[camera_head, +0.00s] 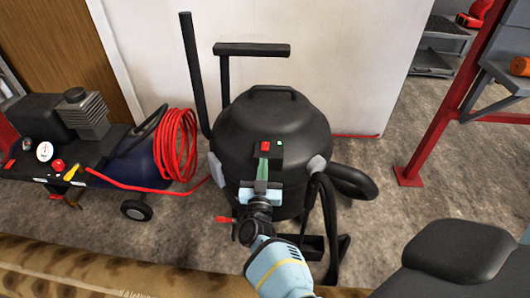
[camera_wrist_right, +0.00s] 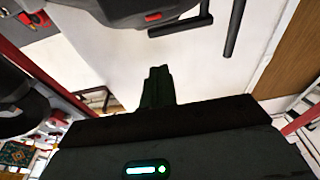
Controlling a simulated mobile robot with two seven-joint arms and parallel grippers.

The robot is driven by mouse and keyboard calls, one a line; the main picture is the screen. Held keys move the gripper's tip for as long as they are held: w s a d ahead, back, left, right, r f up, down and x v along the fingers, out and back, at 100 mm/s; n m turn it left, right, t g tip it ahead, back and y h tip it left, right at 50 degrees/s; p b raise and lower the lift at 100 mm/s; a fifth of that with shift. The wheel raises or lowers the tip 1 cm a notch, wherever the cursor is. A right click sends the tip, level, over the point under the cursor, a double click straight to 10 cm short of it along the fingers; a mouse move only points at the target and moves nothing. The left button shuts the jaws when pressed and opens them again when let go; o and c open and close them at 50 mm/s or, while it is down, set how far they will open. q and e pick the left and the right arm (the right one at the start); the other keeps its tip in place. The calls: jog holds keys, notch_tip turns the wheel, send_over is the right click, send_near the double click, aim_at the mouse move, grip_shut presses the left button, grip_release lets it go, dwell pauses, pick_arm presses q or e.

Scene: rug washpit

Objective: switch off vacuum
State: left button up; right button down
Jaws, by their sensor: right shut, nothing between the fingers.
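The vacuum (camera_head: 270,110) is a large black drum with a top handle and a hose on its right. In the right wrist view the shut fingers (camera_wrist_right: 158,72) appear apart from the red button (camera_wrist_right: 153,17) on the vacuum (camera_wrist_right: 130,10). My left gripper is out of view.
A compressor (camera_head: 85,115) with a coiled red hose (camera_head: 176,145) stands left of the vacuum. A white wall panel (camera_head: 340,65) is behind it. A red post frame (camera_head: 445,110) stands at right. A patterned rug (camera_head: 100,275) lies in front.

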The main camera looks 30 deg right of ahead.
jog(key=r+b, duration=0.2)
jog(key=b, duration=0.2)
send_over(265, 156)
jog(key=shift+d+f, duration=0.1)
jog(key=shift+f, duration=0.15)
jog(key=shift+w+d+f+b, duration=0.15)
jog(key=shift+f+b, duration=0.1)
jog(key=shift+f, duration=0.25)
jog(key=shift+w+f+b, duration=0.1)
jog(key=shift+f+b, duration=0.15)
jog(key=shift+f, duration=0.2)
jog(key=shift+s+f+b, duration=0.15)
jog(key=shift+f+b, duration=0.5)
jog(key=shift+f, duration=0.2)
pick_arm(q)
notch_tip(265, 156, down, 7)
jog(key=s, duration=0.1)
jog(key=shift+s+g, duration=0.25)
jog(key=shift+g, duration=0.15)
pick_arm(e)
jog(key=shift+f+t+b, duration=0.3)
jog(key=shift+f+b, duration=0.35)
jog(key=shift+b, duration=0.3)
jog(key=shift+r, duration=0.25)
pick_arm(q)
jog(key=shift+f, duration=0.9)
pick_arm(e)
jog(key=shift+r, duration=0.1)
